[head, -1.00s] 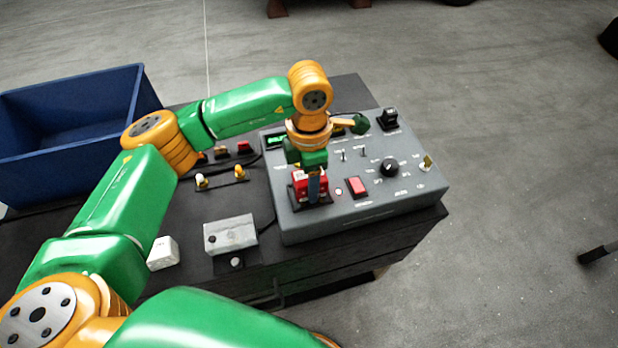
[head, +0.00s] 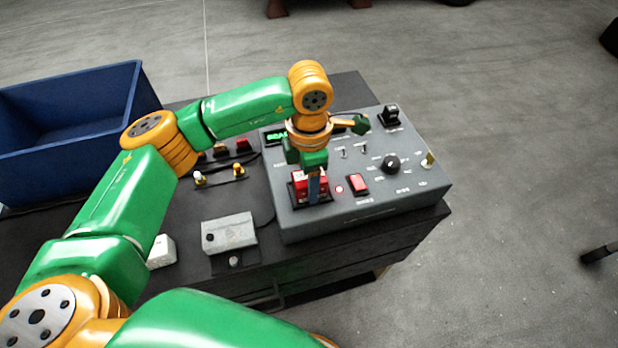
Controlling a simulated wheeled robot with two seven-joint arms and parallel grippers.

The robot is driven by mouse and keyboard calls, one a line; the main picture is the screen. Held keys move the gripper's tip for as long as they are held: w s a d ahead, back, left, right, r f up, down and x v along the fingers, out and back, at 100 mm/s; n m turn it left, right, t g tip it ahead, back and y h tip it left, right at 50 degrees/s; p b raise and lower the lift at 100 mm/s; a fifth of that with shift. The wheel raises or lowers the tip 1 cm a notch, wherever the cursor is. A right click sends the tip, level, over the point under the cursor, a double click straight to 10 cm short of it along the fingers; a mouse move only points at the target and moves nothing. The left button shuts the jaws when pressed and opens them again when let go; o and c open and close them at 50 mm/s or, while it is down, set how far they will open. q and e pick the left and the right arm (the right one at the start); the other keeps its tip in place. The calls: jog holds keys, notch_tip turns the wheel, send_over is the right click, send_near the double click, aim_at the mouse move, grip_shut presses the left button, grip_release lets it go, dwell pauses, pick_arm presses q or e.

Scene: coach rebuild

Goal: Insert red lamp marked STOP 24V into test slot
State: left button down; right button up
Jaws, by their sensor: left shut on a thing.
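My left gripper (head: 313,186) points straight down over the grey test box and is shut on the red lamp (head: 299,181). The lamp sits at the dark test slot (head: 295,203) on the left front part of the test box (head: 345,217). Its lower end appears to be inside the slot, but the finger hides part of it and I cannot tell how deep it is. The STOP 24V marking is not readable. My right gripper is not in view.
The test box carries a red rocker switch (head: 358,184), a black knob (head: 391,164) and a partly hidden green display (head: 276,136). A grey metal block (head: 229,232), a white block (head: 162,251) and small lamps (head: 238,171) lie left of it. A blue bin (head: 70,140) stands far left.

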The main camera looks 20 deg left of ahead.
pick_arm(q)
jog(key=shift+c, duration=2.4)
grip_release()
notch_tip(320, 180, up, 11)
jog(key=p, duration=0.7)
jog(key=shift+r+p, duration=0.1)
jog(key=shift+p, duration=0.25)
